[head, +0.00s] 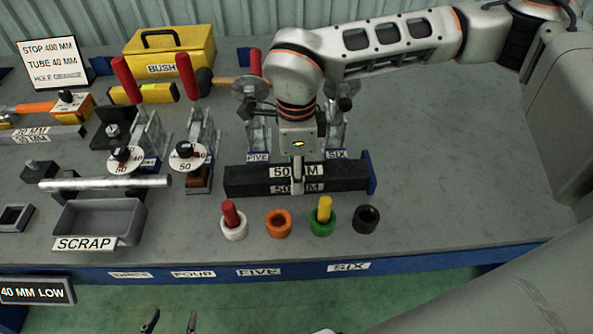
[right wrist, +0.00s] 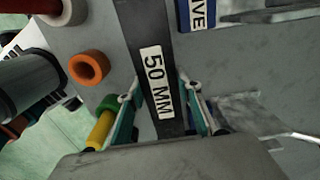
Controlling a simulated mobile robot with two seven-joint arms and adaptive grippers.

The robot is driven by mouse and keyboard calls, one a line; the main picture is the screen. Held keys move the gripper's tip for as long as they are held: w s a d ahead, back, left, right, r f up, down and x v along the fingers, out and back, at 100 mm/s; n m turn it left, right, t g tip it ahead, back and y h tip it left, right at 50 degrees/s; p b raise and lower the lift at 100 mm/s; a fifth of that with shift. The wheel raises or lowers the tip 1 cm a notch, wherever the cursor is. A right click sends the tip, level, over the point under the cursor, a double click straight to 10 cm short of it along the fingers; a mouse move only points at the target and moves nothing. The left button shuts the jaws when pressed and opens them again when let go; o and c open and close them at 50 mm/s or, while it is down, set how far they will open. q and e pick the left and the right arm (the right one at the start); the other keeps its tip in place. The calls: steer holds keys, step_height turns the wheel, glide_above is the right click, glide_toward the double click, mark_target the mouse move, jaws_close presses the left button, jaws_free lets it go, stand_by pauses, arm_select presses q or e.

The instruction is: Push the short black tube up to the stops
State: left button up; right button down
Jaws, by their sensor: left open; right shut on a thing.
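The short black tube (head: 240,182), labelled 50 MM, lies left to right on the table, in front of the FIVE and SIX stations. My right gripper (head: 298,184) comes down from above and is shut on the tube near its middle. In the right wrist view the tube (right wrist: 133,40) runs between its two fingers. A blue plate (head: 371,172) stands at the tube's right end; I cannot tell whether they touch. The clamp stands (head: 257,133) behind are partly hidden by my arm. My left gripper (head: 171,321) is open and empty at the bottom edge, in front of the table.
White, orange (head: 278,223), green and black (head: 366,219) rings stand in front of the tube; red and yellow pegs stand in two. Left are a SCRAP tray (head: 128,217), a silver rod (head: 105,183) and red-handled clamps (head: 186,75). The table's right side is clear.

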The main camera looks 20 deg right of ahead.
steer(key=shift+d, duration=0.15)
stand_by(0.9)
steer(key=shift+w+d, duration=0.2)
steer(key=shift+w, duration=0.3)
steer(key=c, duration=1.3)
jaws_free()
steer(key=shift+d, duration=0.1)
step_height(320, 180, up, 12)
steer(key=shift+r, duration=0.1)
